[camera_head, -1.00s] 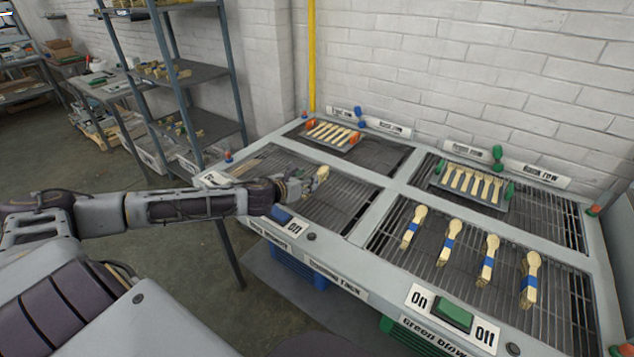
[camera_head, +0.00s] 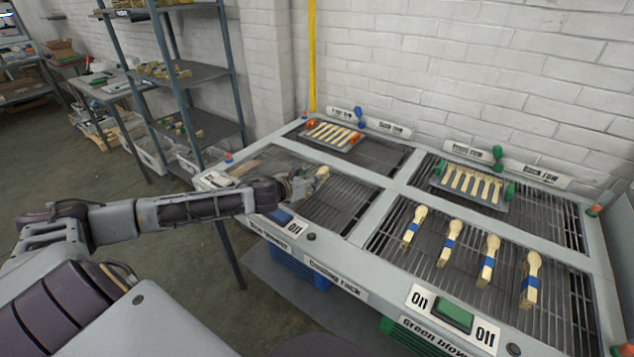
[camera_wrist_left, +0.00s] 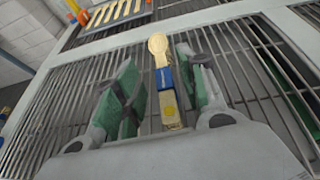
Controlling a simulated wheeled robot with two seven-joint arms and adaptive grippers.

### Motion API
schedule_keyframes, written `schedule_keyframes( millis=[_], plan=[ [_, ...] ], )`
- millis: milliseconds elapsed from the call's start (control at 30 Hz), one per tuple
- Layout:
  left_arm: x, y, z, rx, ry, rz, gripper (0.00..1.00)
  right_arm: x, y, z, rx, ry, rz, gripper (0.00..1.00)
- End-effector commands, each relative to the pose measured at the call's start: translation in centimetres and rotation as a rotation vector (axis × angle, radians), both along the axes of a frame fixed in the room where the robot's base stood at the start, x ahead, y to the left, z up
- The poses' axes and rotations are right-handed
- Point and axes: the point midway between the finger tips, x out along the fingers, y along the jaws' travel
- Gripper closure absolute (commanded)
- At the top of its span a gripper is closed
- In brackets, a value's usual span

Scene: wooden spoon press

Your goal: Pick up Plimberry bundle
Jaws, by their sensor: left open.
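A wooden spoon bundle (camera_wrist_left: 164,82) with a blue band and a yellow dot lies on the metal grille in the left wrist view. Its round spoon head points away from my wrist. My left gripper (camera_wrist_left: 168,95) is open, with one green-padded finger on each side of the bundle and gaps showing. In the head view my left gripper (camera_head: 302,186) is over the front left grille, and only the pale spoon head (camera_head: 322,173) shows beyond it. The name on the band is too small to read. My right gripper is in neither view.
Several blue-banded bundles (camera_head: 447,248) lie on the front right grille. Trays of spoons stand on the back left (camera_head: 333,134) and back right (camera_head: 471,187) grilles. A green switch (camera_head: 454,312) sits on the front rail. A shelf rack (camera_head: 182,75) stands behind left.

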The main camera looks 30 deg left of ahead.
Motion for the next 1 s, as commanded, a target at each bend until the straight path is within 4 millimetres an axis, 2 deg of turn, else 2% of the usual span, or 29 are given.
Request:
schedule_keyframes(
  millis=[633,1000],
  plan=[
    [3.7,-0.1,-1.7,-0.002,0.0,0.001,0.59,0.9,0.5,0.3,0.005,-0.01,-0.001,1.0],
    [4.1,-0.2,-1.8,0.001,0.0,-0.001,0.59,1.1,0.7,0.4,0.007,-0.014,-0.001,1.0]
  ],
)
